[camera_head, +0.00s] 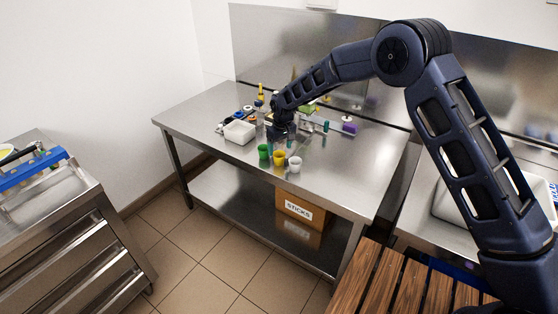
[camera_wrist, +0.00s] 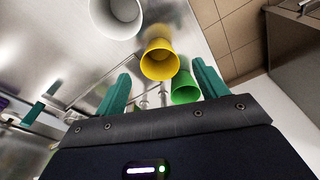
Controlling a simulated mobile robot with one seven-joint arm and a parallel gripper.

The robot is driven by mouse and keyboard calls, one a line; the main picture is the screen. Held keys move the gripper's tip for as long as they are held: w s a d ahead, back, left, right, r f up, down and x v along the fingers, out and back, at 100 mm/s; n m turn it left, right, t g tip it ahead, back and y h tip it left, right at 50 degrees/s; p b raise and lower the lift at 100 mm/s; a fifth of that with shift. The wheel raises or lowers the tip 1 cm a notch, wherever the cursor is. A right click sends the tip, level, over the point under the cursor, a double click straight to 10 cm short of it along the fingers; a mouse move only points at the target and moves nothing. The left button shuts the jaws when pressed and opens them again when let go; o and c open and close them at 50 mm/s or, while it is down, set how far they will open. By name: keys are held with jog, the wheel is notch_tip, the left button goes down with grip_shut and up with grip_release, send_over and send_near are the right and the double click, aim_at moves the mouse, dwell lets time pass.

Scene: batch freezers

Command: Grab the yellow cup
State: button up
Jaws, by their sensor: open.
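The yellow cup (camera_head: 279,158) stands near the front edge of the steel table, between a green cup (camera_head: 264,151) and a white cup (camera_head: 295,163). In the wrist view the yellow cup (camera_wrist: 159,62) shows between and beyond my two green fingers, with the green cup (camera_wrist: 185,88) at its right and the white cup (camera_wrist: 117,16) at its upper left. My gripper (camera_wrist: 160,92) is open and empty, apart from the cups. In the head view my gripper (camera_head: 281,134) is just behind the cups, partly hidden by my wrist.
The steel table (camera_head: 350,180) is clear at its front right. A white tub (camera_head: 239,131) stands left of the cups. Bottles and tools crowd the back, with a purple item (camera_head: 349,128) at right. A box marked STICKS (camera_head: 300,209) sits on the lower shelf.

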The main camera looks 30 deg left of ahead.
aim_at(279, 154)
jog(key=f, duration=0.5)
jog(key=shift+w+a, duration=0.2)
jog(key=shift+a, duration=0.2)
jog(key=c, duration=1)
